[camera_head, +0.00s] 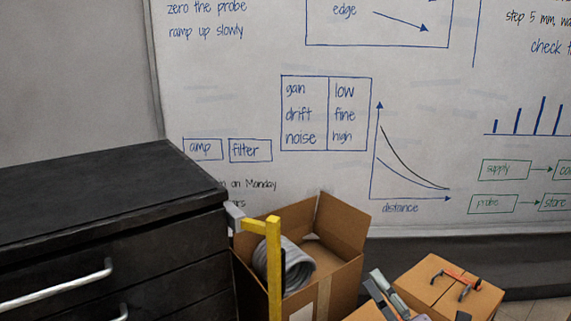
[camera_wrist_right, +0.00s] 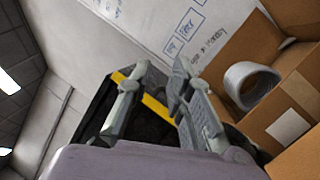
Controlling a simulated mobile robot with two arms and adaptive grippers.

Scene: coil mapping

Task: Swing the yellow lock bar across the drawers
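The yellow lock bar (camera_head: 274,265) stands at the right front corner of the black drawer cabinet (camera_head: 100,190). Its short top arm reaches back to a pale bracket (camera_head: 235,216) on the cabinet's side; its long part hangs upright and runs out of the picture. My right gripper (camera_head: 378,284) is to the right of the bar and apart from it in the head view. In the right wrist view its fingers (camera_wrist_right: 160,82) are spread, with the yellow bar (camera_wrist_right: 155,106) showing beyond and between them against the dark cabinet. My left gripper is not in view.
An open cardboard box (camera_head: 338,260) with a grey coil (camera_head: 283,267) stands just behind the bar. A closed box (camera_head: 430,270) with an orange and black tool (camera_head: 457,282) on it is at the lower right. A whiteboard (camera_head: 420,70) covers the back wall.

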